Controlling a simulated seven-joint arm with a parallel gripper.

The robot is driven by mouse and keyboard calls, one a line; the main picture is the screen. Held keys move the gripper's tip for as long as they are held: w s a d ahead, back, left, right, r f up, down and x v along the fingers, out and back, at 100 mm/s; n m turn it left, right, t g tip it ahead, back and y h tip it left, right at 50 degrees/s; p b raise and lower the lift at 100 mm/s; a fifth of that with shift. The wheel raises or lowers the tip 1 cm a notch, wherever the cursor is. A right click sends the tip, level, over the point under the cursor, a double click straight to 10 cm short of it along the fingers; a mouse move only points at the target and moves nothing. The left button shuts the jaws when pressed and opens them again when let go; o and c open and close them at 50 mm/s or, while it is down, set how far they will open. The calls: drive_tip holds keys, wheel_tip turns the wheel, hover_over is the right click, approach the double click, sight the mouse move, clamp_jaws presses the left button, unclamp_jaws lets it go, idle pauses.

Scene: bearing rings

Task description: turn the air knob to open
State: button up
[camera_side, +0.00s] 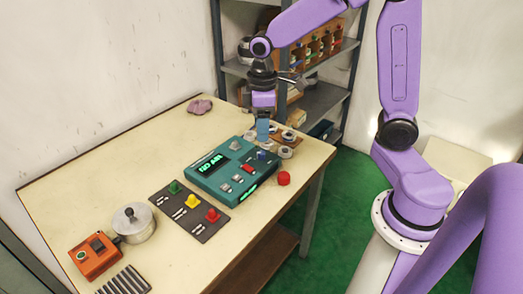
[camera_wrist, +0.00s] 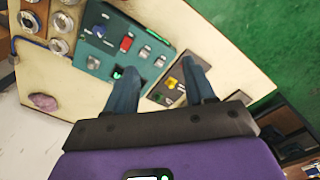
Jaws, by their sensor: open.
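A teal control box (camera_side: 232,170) with a lit green display lies on the table. Its top carries a blue knob (camera_side: 262,155), a red switch (camera_side: 248,168) and several grey controls. The wrist view shows the blue knob (camera_wrist: 100,32) and the red switch (camera_wrist: 126,43) to the upper left of my fingertips. I cannot read which knob is labelled air, or its setting. My gripper (camera_side: 263,132) points down above the box's far right end in the side view.
Bearing rings (camera_side: 286,152) lie beside the box, near the table's right edge. A black panel (camera_side: 190,212) with coloured knobs, a metal pot (camera_side: 134,222) and an orange box (camera_side: 95,256) stand left. A pink cloth (camera_side: 200,106) lies at the back.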

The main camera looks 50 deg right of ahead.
drive_tip(key=m, duration=0.2)
hover_over(262, 153)
wheel_tip(262, 153, down, 3)
wheel_tip(262, 153, down, 18)
drive_tip(key=shift+w+r, duration=0.1)
drive_tip(key=shift+r, duration=0.15)
clamp_jaws()
